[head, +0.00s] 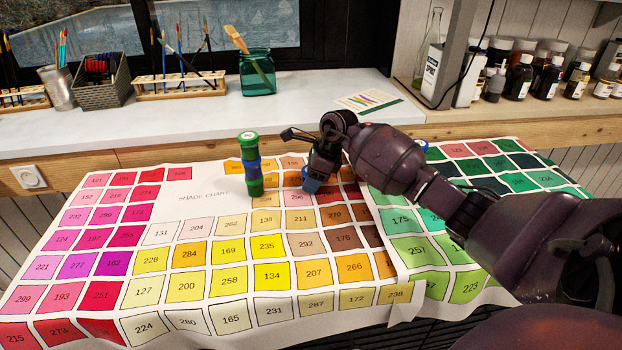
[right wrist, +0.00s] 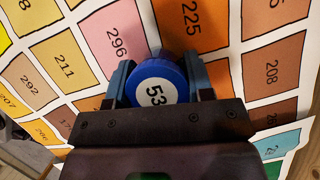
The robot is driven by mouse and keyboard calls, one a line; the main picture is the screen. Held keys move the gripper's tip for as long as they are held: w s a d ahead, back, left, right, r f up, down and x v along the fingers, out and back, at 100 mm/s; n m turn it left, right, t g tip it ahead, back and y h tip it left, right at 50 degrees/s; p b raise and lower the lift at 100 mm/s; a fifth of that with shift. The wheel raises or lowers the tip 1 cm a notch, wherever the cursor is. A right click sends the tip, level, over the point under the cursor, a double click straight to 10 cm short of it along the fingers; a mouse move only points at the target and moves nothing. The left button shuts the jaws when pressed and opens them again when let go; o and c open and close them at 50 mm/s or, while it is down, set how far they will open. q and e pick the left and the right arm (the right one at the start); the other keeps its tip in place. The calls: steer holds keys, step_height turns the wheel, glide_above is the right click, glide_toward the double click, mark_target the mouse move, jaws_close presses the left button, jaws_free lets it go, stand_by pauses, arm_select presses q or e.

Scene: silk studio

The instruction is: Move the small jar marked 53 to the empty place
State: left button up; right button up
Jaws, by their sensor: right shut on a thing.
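The small jar marked 53 (right wrist: 155,80) has a blue lid with a white number label and shows between the fingers in the right wrist view. My right gripper (right wrist: 160,85) is shut on it, one finger on each side. In the head view my right gripper (head: 311,184) points down at the upper middle of the shade chart (head: 205,183), near square 296. The arm and fingers hide most of the jar there. I cannot tell whether it touches the chart. My left gripper is not in view.
A stack of green and blue jars (head: 251,172) stands on the chart, left of my right gripper. A blue-topped jar (head: 421,145) shows partly behind my right arm. A raised white counter (head: 200,120) runs behind, holding a green glass jar (head: 257,78) and brush racks.

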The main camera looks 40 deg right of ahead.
steer(key=shift+f, duration=0.15)
steer(key=o, duration=0.9)
steer(key=shift+o, duration=0.2)
steer(key=shift+r, duration=0.3)
steer(key=p+v, duration=0.2)
steer(key=v, duration=0.9)
steer(key=shift+d+r, duration=0.15)
steer(key=shift+r, duration=0.15)
steer(key=shift+s, duration=0.15)
steer(key=shift+f, duration=0.1)
